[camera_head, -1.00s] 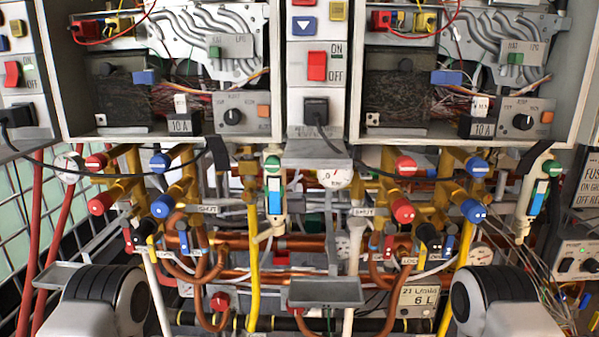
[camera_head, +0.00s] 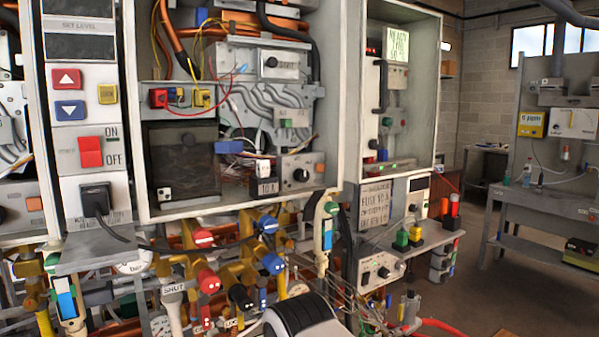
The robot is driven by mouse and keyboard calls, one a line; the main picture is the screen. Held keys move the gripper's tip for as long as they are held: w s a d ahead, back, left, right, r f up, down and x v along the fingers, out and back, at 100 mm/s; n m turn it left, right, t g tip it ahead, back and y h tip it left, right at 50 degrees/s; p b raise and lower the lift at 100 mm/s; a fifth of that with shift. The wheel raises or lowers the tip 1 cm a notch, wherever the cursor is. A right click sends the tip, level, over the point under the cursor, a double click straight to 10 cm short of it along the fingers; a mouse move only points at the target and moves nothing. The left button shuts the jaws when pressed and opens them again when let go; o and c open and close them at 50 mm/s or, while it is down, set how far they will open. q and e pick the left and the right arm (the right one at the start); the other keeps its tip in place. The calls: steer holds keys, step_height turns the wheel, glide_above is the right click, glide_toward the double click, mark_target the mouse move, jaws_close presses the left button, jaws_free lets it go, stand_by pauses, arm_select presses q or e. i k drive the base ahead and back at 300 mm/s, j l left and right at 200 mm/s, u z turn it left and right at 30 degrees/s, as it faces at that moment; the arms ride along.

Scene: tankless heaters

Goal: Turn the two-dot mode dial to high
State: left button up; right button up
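A round black dial (camera_head: 301,175) sits on a grey panel (camera_head: 291,162) at the lower right of the open heater cabinet, beside an orange button (camera_head: 319,168). Its small markings and exact setting are too blurred to read. A small white tag with dark dots (camera_head: 165,194) is on the dark box left of the dial; I cannot count the dots surely. Another small dial (camera_head: 271,62) is on a plate higher in the cabinet. Neither gripper is in view. Only a rounded white and black part of my arm shows at the bottom middle, below the cabinet.
Pipes with red (camera_head: 207,281) and blue valve handles (camera_head: 272,263) crowd the space under the cabinet. A control box with knobs (camera_head: 382,272) and a small shelf (camera_head: 437,240) stand to the right. A workbench (camera_head: 540,207) is farther right, with open floor before it.

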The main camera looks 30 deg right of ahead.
mark_target(301, 175)
steer(key=k+l+z, duration=0.15)
steer(key=z, duration=0.25)
steer(key=k+l+z, duration=0.1)
steer(key=z, duration=0.3)
steer(key=l+z, duration=0.25)
steer(key=z, duration=0.15)
steer(key=k, duration=0.05)
